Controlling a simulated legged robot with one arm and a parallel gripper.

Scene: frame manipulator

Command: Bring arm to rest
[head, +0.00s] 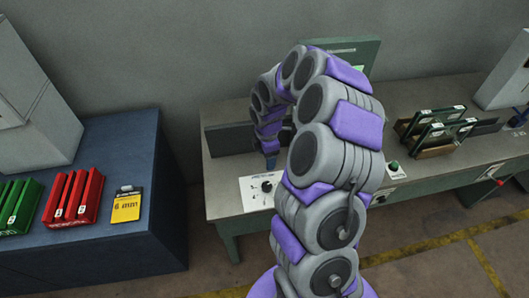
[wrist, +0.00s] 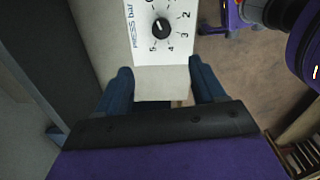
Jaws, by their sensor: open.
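My grey and purple arm rises in the middle of the head view and curls over so that my gripper (head: 270,161) points down at the bench. It is above the far edge of a white panel with a black dial (head: 266,186). In the wrist view the two blue fingers of my gripper (wrist: 163,82) are apart with nothing between them. Beyond the fingertips the dial (wrist: 161,28) shows on its white panel, marked "PRESS bar" with numbers around it. The fingers look apart from the dial.
A grey-green bench (head: 226,202) carries the panel, a green button (head: 394,165) and racks with green-framed boards (head: 437,130). A dark blue cabinet (head: 120,235) on the left holds red binders (head: 73,198), green binders (head: 20,205) and a yellow device (head: 126,206). A gap separates cabinet and bench.

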